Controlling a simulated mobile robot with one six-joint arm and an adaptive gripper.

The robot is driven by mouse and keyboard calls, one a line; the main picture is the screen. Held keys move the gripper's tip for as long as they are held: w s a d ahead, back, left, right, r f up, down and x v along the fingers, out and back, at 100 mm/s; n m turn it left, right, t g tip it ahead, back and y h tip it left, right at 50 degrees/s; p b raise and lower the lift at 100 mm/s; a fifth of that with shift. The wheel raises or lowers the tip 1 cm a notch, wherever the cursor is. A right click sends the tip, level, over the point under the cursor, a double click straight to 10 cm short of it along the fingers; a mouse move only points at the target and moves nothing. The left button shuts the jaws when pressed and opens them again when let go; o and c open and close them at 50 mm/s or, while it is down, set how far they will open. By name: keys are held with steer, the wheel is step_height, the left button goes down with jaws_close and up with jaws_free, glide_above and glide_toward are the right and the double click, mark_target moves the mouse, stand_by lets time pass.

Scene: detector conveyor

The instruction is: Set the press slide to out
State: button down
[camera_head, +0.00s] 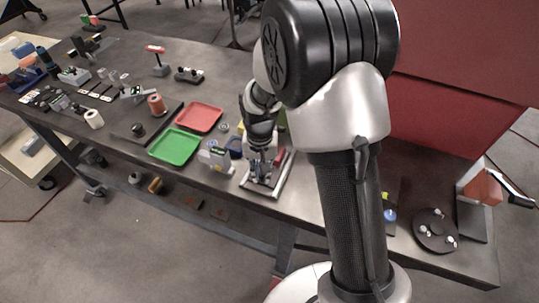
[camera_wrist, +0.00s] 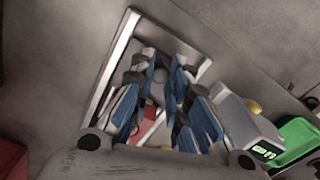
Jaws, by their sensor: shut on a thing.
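The press slide (camera_wrist: 117,62) is a pale metal frame with light rails, seen in the wrist view under my gripper. In the head view it is the light-railed fixture (camera_head: 283,170) near the table's front edge. My gripper (camera_wrist: 162,68), with blue-padded fingers, points down into the frame and is shut on a small grey knob-like part (camera_wrist: 158,75) of the slide, mostly hidden between the fingers. A red part (camera_wrist: 148,122) shows below between the fingers. In the head view my gripper (camera_head: 262,160) is over the fixture. How far the slide is out cannot be told.
A grey box with a lit green display (camera_wrist: 245,125) stands close beside the fixture. A green tray (camera_head: 175,147) and a red tray (camera_head: 200,118) lie to its left. A dark round plate (camera_head: 436,232) sits at the table's right end. Several small items crowd the far left.

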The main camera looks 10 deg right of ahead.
steer(key=s+a, duration=0.1)
steer(key=s, duration=0.1)
steer(key=s+a, duration=0.2)
steer(key=shift+s+a, duration=0.2)
steer(key=shift+s, duration=0.15)
steer(key=c, duration=1.6)
jaws_free()
steer(key=shift+s+a, duration=0.1)
steer(key=shift+s, duration=0.05)
steer(key=shift+o, duration=0.4)
steer(key=shift+r, duration=0.2)
step_height(320, 180, up, 12)
steer(key=shift+f, duration=0.2)
